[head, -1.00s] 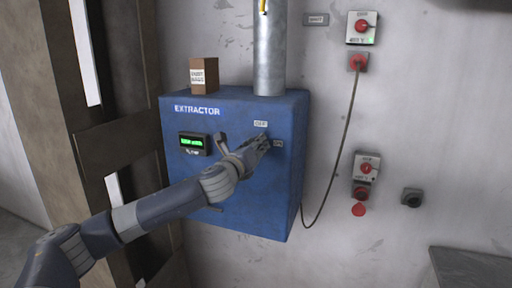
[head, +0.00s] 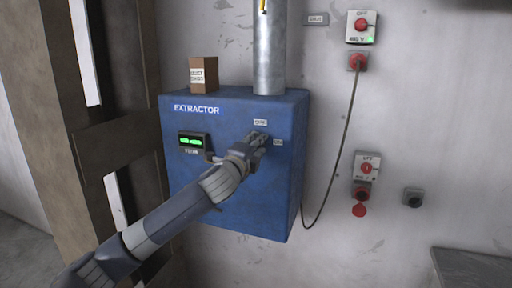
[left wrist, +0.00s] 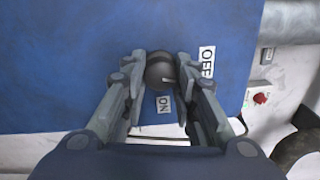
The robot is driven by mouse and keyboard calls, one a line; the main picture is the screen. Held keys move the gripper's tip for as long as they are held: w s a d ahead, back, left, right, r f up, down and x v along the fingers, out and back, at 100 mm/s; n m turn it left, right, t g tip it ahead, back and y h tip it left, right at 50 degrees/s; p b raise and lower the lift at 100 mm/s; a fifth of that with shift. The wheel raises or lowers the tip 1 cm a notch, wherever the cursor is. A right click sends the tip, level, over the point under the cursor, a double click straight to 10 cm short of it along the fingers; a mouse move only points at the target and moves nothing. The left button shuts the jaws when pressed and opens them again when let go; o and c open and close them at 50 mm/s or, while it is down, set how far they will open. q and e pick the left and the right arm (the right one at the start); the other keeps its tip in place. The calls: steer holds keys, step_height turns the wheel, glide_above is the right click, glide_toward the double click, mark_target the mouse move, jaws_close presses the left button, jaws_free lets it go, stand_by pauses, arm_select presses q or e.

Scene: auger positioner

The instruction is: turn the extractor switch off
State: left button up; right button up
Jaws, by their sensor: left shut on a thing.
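The blue extractor box (head: 235,215) hangs on the wall, with a lit green display (head: 191,142) on its front. The OFF label (head: 260,122) is at the upper right of the front and the ON label (head: 278,142) is lower and to its right. My left gripper (head: 260,141) is at these labels and hides the switch in the head view. In the left wrist view the switch, a round dark knob (left wrist: 160,71), sits between my fingers, which are shut on it. There the OFF label (left wrist: 207,62) is to its right and the ON label (left wrist: 163,104) below. I cannot tell where the knob points.
A small brown box (head: 204,74) stands on top of the extractor beside a metal duct (head: 270,50). A cable (head: 339,135) hangs right of the box from a red plug (head: 357,62). Switch boxes with red knobs (head: 362,26) are on the wall at right.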

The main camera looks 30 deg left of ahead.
arm_select(q)
steer(key=shift+n, duration=2)
steer(key=o, duration=1.1)
steer(key=v, duration=1.2)
